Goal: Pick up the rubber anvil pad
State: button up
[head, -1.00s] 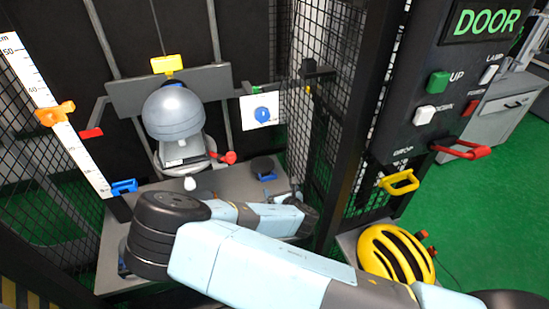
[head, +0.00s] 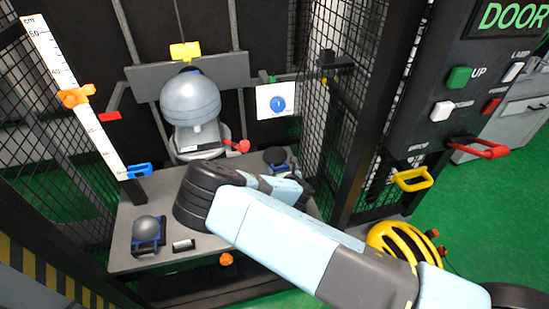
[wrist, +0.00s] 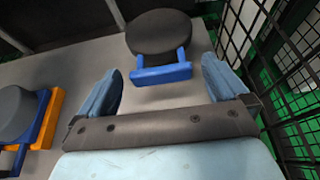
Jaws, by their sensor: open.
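A flat black round disc with a blue handle, which looks like the rubber anvil pad (wrist: 158,33), lies ahead of my gripper (wrist: 162,78) in the wrist view. My jaws are open and empty, one finger on each side of the line to the blue handle. The handle faces me, just beyond the fingertips, and I see no contact. In the head view the black pad (head: 275,155) is at the right rear of the grey table, with my gripper (head: 287,178) in front of it and partly hiding its handle.
On the grey table (head: 135,262), a grey dome in a blue holder (head: 147,230) stands front left. A helmet-shaped headform (head: 190,100) stands at the back. Mesh (wrist: 285,50) rises close on the right. Another dark round piece with blue and orange parts (wrist: 18,112) lies left.

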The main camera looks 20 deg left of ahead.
aim_at(277, 158)
jog(key=shift+x, duration=1.25)
jog(key=shift+s, duration=0.1)
jog(key=shift+c, duration=0.2)
jog(key=c, duration=1.2)
